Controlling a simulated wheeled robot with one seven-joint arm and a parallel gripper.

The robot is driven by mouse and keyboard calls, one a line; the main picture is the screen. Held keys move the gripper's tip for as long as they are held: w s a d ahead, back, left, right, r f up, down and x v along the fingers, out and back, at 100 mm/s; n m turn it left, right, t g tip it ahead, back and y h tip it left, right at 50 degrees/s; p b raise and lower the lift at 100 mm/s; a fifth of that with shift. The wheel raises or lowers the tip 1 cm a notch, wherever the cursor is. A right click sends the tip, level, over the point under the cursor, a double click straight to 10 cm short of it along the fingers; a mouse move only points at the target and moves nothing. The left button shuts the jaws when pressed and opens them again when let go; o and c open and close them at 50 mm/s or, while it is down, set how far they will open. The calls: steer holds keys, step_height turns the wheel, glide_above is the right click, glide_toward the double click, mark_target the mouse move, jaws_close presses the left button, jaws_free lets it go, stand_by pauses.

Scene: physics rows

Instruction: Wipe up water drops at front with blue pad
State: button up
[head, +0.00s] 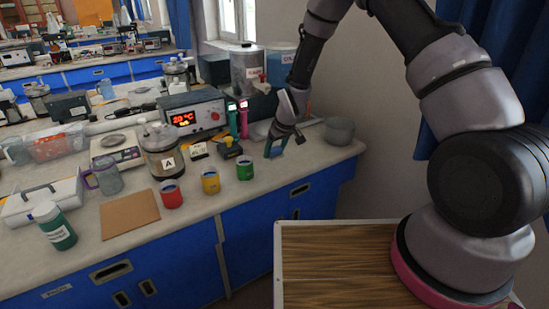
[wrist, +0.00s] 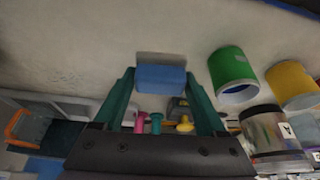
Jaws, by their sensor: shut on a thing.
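My gripper (head: 277,147) is low over the right end of the bench, to the right of the green cup. In the wrist view my gripper (wrist: 161,80) has its teal fingers on either side of the blue pad (wrist: 161,78), shut on it. A greyish strip shows along the pad's far edge. Whether the pad touches the bench I cannot tell. Faint speckled marks (wrist: 68,76) lie on the pale bench top to the left of the pad in the wrist view; they may be water drops. No drops can be made out in the head view.
A green cup (head: 245,169), yellow cup (head: 211,182) and red cup (head: 171,195) stand along the bench front, left of my gripper. A grey bowl (head: 340,130) stands to its right.

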steer(key=shift+r, duration=1.25)
